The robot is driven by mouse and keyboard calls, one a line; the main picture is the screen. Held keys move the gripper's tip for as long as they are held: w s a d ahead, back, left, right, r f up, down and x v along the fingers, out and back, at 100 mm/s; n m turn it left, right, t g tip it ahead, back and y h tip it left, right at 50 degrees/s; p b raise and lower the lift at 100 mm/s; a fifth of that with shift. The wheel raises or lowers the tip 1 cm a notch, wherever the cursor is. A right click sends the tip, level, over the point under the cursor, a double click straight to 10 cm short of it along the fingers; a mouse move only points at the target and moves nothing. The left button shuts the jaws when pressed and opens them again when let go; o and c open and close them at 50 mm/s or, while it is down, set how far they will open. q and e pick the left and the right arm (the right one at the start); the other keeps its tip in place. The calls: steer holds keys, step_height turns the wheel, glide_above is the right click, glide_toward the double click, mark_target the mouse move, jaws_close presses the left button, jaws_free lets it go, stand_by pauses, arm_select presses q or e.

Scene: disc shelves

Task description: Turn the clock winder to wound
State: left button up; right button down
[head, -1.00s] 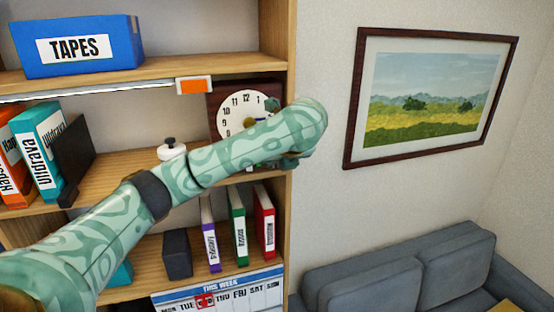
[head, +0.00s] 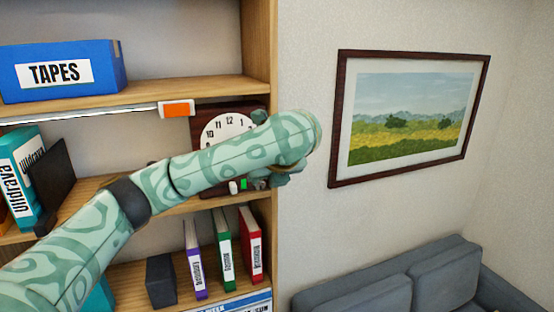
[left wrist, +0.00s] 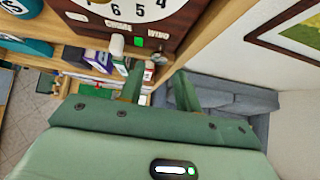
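A dark wooden clock (head: 203,130) with a white dial stands on the middle shelf, partly behind my left arm. In the left wrist view, the clock's lower front (left wrist: 182,12) shows a WIND label, a green square (left wrist: 138,41) and a white knob (left wrist: 117,44). A small grey piece below the WIND label (left wrist: 160,60) may be the winder; its setting cannot be told. My left gripper (left wrist: 160,72) has its two fingers apart around that spot, with no clear contact. In the head view the left gripper (head: 270,180) is largely hidden by its arm. My right gripper is not in view.
A blue TAPES box (head: 105,68) sits on the upper shelf. Several books (head: 225,250) stand on the shelf below the clock. The bookcase side (head: 260,60) is close right of the clock. A framed picture (head: 335,120) and a grey sofa (head: 360,285) are farther right.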

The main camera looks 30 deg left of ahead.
arm_select(q)
steer(key=v, duration=1.2)
